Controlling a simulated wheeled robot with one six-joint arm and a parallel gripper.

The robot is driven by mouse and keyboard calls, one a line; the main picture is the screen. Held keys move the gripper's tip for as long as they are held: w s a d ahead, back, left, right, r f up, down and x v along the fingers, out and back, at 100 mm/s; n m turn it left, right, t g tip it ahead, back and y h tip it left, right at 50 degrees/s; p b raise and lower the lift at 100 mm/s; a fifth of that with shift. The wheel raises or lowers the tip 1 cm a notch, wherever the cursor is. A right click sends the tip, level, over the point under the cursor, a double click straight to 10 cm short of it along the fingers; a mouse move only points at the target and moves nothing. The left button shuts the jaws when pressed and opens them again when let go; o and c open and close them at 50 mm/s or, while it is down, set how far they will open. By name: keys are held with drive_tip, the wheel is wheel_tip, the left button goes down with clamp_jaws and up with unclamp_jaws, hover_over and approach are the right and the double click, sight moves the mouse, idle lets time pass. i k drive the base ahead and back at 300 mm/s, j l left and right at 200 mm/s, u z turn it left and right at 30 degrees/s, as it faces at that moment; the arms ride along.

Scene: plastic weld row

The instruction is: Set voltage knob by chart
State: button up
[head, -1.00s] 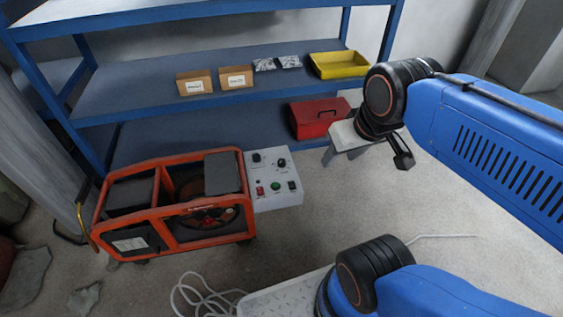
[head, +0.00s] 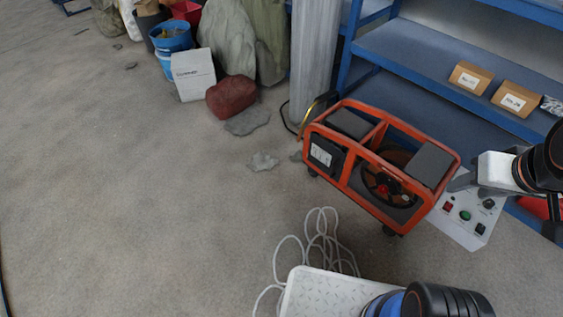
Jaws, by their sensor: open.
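The control box (head: 457,228) is pale, with dark knobs, a red switch (head: 447,207), a green button (head: 465,215) and a black switch (head: 480,228) on its face. It stands against the right side of the orange-framed machine (head: 316,129). One dark knob (head: 488,203) shows; my gripper hides the upper part of the panel. The knob markings are too small to read. No chart can be made out; a small label (head: 320,154) on the machine is unreadable.
A blue shelf (head: 400,45) with cardboard boxes (head: 470,77) stands behind. White cable (head: 322,245) lies looped on the floor by my base. A red lump (head: 231,97), a white carton (head: 193,75) and a blue bucket (head: 170,36) are at the back left. The left floor is clear.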

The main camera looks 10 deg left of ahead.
sight(488, 203)
drive_tip(key=u, duration=0.45)
drive_tip(key=z, duration=1.3)
